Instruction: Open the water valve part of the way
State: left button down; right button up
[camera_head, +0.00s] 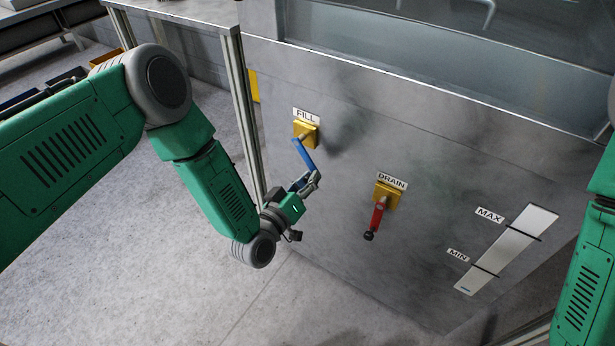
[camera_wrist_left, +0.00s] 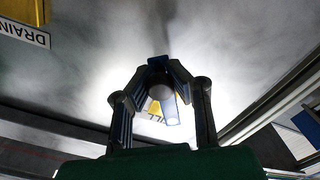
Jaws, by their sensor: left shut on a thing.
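The water valve marked FILL has a yellow body (camera_head: 306,132) on the grey metal tank wall and a blue lever (camera_head: 303,153) that slants down and to the right. My left gripper (camera_head: 306,183) is at the lever's lower end and shut on it. In the left wrist view the fingers (camera_wrist_left: 160,80) close around the dark round end of the lever, with the blue lever (camera_wrist_left: 171,112) behind it and the FILL label partly hidden. My right arm shows at the right edge of the head view, but its gripper is out of view.
A second valve, marked DRAIN (camera_head: 387,194), has a red lever (camera_head: 377,216) hanging down to the right of FILL. A level gauge (camera_head: 508,249) with MAX and MIN marks is farther right. A metal frame post (camera_head: 243,110) stands left of FILL. The floor below is clear.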

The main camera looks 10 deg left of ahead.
pick_arm(q)
jog(key=shift+s+f, duration=0.25)
jog(key=shift+s, duration=0.1)
jog(key=c, duration=1.7)
grip_release()
jog(key=o, duration=0.3)
jog(key=shift+s+r, duration=0.1)
jog(key=shift+o, duration=0.2)
jog(key=shift+a+r, duration=0.1)
